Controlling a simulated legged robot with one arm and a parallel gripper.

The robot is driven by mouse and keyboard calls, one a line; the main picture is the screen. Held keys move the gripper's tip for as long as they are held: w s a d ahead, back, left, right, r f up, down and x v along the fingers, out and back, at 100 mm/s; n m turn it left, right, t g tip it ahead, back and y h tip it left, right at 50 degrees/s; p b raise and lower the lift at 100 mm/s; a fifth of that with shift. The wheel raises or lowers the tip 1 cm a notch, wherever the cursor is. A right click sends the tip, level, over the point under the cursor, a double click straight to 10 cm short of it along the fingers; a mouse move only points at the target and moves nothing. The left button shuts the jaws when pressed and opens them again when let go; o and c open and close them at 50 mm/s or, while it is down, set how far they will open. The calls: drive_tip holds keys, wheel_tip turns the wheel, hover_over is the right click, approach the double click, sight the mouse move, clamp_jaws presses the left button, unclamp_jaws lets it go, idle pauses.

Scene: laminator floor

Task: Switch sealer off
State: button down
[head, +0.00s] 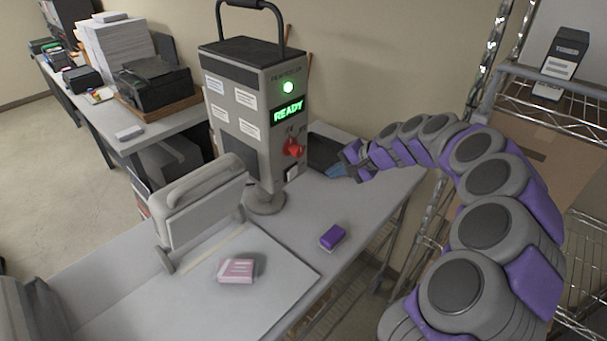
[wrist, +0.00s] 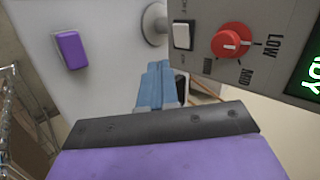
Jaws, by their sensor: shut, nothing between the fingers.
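The sealer (head: 262,110) is a tall grey machine on a round base with a black top handle. Its green lamp is lit and its green display (head: 287,110) reads READY. Its red knob (head: 293,147) also shows in the wrist view (wrist: 232,42), marked LOW and MID. A white rocker switch (wrist: 183,35) sits left of the knob in the wrist view, and low on the panel in the head view (head: 292,173). My gripper (head: 333,171) has blue fingers (wrist: 157,85), shut and empty. It is right of the switch in the head view, apart from the panel.
A purple block (head: 332,236) and a pink-and-white block (head: 237,270) lie on the table in front. A grey hinged press (head: 203,203) stands left of the sealer. A wire shelf (head: 560,110) stands at the right. A side table at the left holds a printer (head: 153,84) and paper stacks.

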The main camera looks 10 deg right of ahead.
sight(292, 179)
drive_tip(key=shift+w+a+r+p+x, duration=0.25)
drive_tip(key=shift+r+x, duration=0.1)
drive_tip(key=shift+x, duration=1.8)
drive_tip(key=shift+w+a+r+p+x, duration=0.15)
drive_tip(key=shift+a+r+p+x, duration=0.15)
drive_tip(key=shift+x, duration=1.85)
drive_tip(key=shift+w+a+r+p+x, duration=0.25)
drive_tip(key=shift+r+x, duration=0.15)
drive_tip(key=shift+x, duration=1.75)
